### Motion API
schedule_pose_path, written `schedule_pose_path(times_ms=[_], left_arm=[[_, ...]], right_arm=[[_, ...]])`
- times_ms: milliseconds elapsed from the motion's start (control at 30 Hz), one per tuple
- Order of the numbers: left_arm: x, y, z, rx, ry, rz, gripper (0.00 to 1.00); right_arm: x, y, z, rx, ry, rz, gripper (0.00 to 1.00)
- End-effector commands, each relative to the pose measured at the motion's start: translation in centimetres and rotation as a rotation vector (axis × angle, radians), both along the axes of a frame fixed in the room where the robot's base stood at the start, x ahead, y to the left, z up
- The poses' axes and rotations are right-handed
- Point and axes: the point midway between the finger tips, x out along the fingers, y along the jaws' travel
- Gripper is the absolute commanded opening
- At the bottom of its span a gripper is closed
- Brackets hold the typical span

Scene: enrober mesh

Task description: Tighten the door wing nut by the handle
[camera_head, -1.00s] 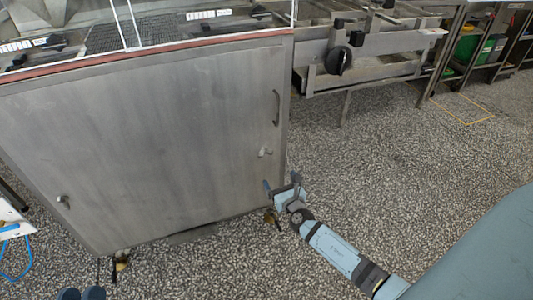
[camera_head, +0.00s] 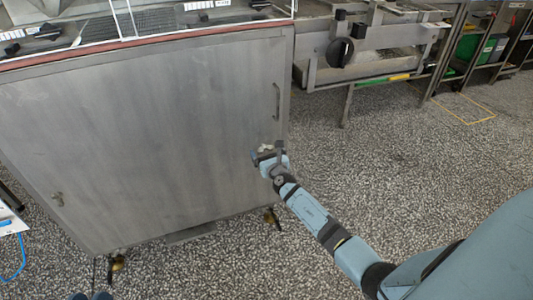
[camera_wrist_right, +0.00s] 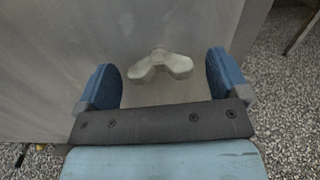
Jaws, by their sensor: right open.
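The door wing nut (camera_head: 266,147) is a pale two-winged knob on the steel cabinet door (camera_head: 150,130), below the door handle (camera_head: 277,102). In the head view my right gripper (camera_head: 267,156) is at the nut and partly hides it. In the right wrist view the wing nut (camera_wrist_right: 160,65) shows whole, its wings spread sideways, between the blue fingers of my open right gripper (camera_wrist_right: 161,72). There is a gap on each side, and the fingers do not grip it. Two dark tips at the bottom edge seem to be my left gripper (camera_head: 88,297); its opening is unclear.
Another fastener (camera_head: 58,198) sits at the door's lower left. Casters (camera_head: 271,217) stand under the cabinet. A steel frame with a black knob (camera_head: 339,52) is at the back right. The speckled floor (camera_head: 430,160) to the right is clear.

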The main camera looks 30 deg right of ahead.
Motion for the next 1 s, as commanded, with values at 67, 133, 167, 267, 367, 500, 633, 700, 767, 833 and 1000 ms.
schedule_pose_path(times_ms=[67,133,167,267,367,500,633,700,767,833,1000], left_arm=[[0.0,0.0,0.03,0.0,0.0,0.0,0.36],[0.0,0.0,0.03,0.0,0.0,0.0,0.36],[0.0,0.0,0.03,0.0,-0.001,0.0,0.36],[-0.01,-0.01,0.04,0.0,-0.001,0.0,0.36],[-0.01,-0.01,0.04,0.0,-0.001,0.0,0.36],[-0.02,-0.02,-0.21,0.0,0.001,-0.001,0.36],[-0.04,-0.06,-0.56,0.005,0.015,-0.004,0.36],[-0.03,-0.07,-0.53,0.006,0.016,-0.005,0.36],[-0.03,-0.07,-0.51,0.007,0.015,-0.005,0.36],[-0.03,-0.07,-0.49,0.006,0.014,-0.005,0.36],[-0.02,-0.05,-0.45,0.006,0.013,-0.005,0.36]], right_arm=[[-0.01,0.01,0.02,0.0,0.0,0.0,0.94],[-0.02,0.01,0.03,0.001,0.0,0.0,0.87],[-0.02,0.01,0.03,0.001,0.0,0.0,0.8],[-0.02,0.02,0.03,0.001,0.0,0.0,0.57],[-0.03,0.01,0.03,0.001,0.0,0.0,0.44],[-0.02,-0.02,-0.04,0.032,-0.009,0.001,0.44],[-0.02,0.01,-0.01,0.079,-0.02,0.0,0.44],[-0.01,0.02,0.01,0.086,-0.022,0.0,0.44],[-0.01,0.03,0.02,0.086,-0.022,0.0,0.44],[-0.01,0.03,0.02,0.087,-0.021,0.0,0.44],[-0.02,0.03,0.01,0.087,-0.021,0.0,0.91]])
